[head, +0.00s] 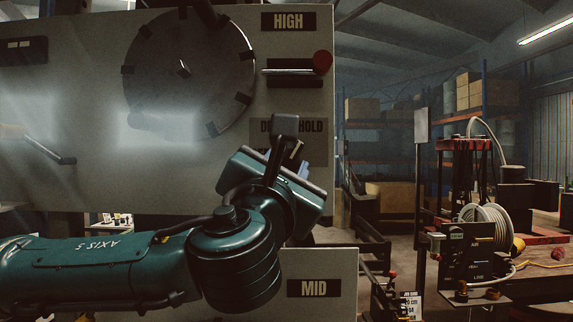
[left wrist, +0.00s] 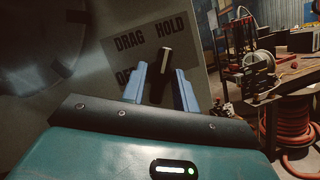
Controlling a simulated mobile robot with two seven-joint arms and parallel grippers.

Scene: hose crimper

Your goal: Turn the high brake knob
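The high brake knob shows in the left wrist view as a dark knob with a pale stripe (left wrist: 166,62), by the DRAG HOLD label on the panel (left wrist: 90,75). In the head view, its pale-striped part (head: 297,149) shows just above my left gripper (head: 303,170). In the left wrist view the left gripper's two blue fingers (left wrist: 160,88) stand apart, one on each side of the knob as seen from there. A gap shows by the left finger; contact on the right side cannot be told. My arm hides part of the knob and panel in the head view.
The upper panel (head: 60,160) carries a HIGH label (head: 288,21), a large dark disc (head: 190,70) and a red-ended lever (head: 322,62). A MID panel (head: 320,262) stands below. A bench with a hose reel (head: 485,222) is at the right.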

